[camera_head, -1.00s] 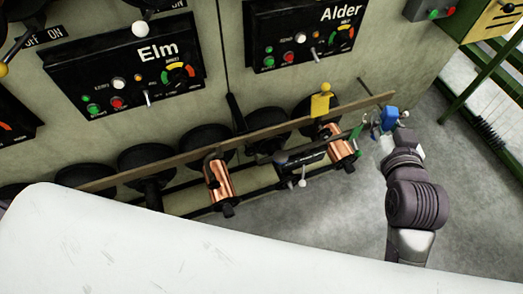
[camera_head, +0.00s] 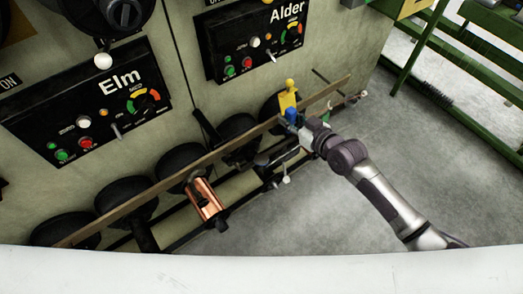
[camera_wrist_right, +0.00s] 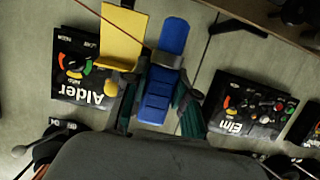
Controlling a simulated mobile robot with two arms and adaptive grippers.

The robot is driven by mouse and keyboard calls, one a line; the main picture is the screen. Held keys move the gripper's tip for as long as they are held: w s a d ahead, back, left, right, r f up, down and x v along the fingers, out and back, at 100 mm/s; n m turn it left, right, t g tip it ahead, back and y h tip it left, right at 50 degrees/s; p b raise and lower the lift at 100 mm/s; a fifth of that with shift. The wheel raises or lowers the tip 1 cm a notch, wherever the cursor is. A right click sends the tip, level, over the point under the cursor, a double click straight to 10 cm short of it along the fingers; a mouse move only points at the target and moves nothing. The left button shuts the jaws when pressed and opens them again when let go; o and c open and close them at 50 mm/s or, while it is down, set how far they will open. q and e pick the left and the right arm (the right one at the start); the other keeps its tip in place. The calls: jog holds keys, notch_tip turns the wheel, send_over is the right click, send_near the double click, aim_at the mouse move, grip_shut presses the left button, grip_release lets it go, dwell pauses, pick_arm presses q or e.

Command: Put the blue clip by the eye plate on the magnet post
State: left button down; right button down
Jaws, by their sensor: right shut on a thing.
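The blue clip (camera_head: 291,115) is held in my right gripper (camera_head: 304,126) at the wooden rail, just below a yellow piece (camera_head: 288,98) with a ball on top. In the right wrist view the blue clip (camera_wrist_right: 158,92) sits between the fingers of the right gripper (camera_wrist_right: 157,100), which is shut on it. The yellow piece (camera_wrist_right: 122,38) is close to its left there. I cannot tell whether the clip touches the rail. I cannot make out the eye plate or the magnet post for certain. My left gripper is out of view.
The wooden rail (camera_head: 160,188) runs along the machine front, past dark round spools and a copper spool (camera_head: 205,200). The Elm panel (camera_head: 95,105) and Alder panel (camera_head: 250,40) are above. Grey floor (camera_head: 330,205) is open on the right. A white surface (camera_head: 250,270) spans the front.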

jog(key=s+a+f, duration=0.1)
jog(key=a, duration=0.1)
jog(key=s+a+f+b, duration=0.1)
jog(key=a+f, duration=0.1)
jog(key=a, duration=0.1)
jog(key=s+a+f, duration=0.1)
jog(key=a+f, duration=0.1)
jog(key=a, duration=0.1)
jog(key=shift+s+f, duration=0.15)
jog(key=shift+s, duration=0.2)
notch_tip(320, 180, down, 4)
jog(key=b, duration=0.5)
jog(key=shift+f, duration=0.15)
jog(key=shift+r, duration=0.2)
jog(key=shift+f, duration=0.2)
jog(key=c, duration=0.9)
grip_release()
jog(key=shift+r+p, duration=0.2)
jog(key=shift+p, duration=0.1)
jog(key=p+v, duration=0.1)
jog(key=v, duration=1.1)
